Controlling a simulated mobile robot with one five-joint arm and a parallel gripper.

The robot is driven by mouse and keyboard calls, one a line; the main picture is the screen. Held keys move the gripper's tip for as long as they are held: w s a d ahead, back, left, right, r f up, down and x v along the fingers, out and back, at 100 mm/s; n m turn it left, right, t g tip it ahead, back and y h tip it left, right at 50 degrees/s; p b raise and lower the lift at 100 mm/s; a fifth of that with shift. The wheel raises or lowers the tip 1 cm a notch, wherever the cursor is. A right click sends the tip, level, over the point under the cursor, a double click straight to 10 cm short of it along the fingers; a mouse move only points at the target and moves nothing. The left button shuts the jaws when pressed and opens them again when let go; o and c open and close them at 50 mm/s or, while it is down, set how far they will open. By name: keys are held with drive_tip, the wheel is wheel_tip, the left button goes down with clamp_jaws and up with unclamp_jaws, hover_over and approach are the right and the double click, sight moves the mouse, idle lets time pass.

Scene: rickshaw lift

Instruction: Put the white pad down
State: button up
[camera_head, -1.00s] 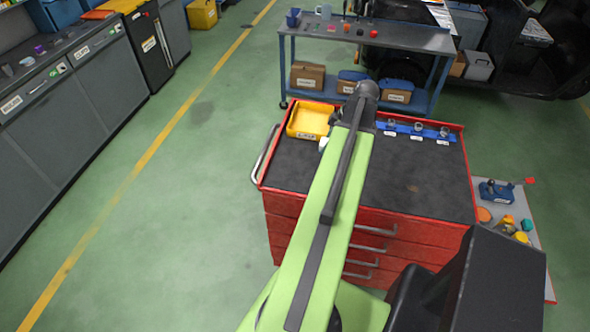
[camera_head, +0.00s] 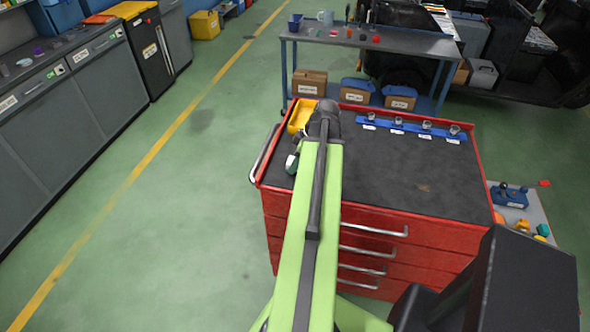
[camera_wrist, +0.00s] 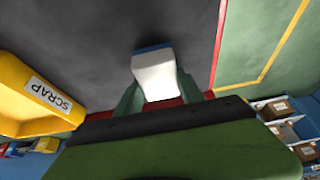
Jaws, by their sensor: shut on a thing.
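The white pad (camera_wrist: 154,76), with a blue far edge, sits between the two green fingers of my gripper (camera_wrist: 158,88) in the wrist view. The gripper is shut on it. Dark grey surface shows around the pad in that view; I cannot tell how far the pad is above it. In the head view, my gripper (camera_head: 292,164) is mostly hidden behind my arm, over the left side of the red tool cart's dark top (camera_head: 400,175). The pad cannot be made out clearly there.
A yellow bin labelled SCRAP (camera_wrist: 35,98) is left of the pad in the wrist view; it also stands at the cart's back left (camera_head: 299,117). A blue rack (camera_head: 410,128) with several metal parts lies along the back edge. The cart's middle and right are clear.

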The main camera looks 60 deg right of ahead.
drive_tip(key=shift+f, duration=0.5)
drive_tip(key=o, duration=1.3)
drive_tip(key=shift+s+r+p, duration=0.1)
drive_tip(key=shift+r+p, duration=0.4)
drive_tip(key=shift+p, duration=0.1)
drive_tip(key=p+v, duration=1)
drive_tip(key=v, duration=0.1)
drive_tip(key=shift+s+d+r, duration=0.1)
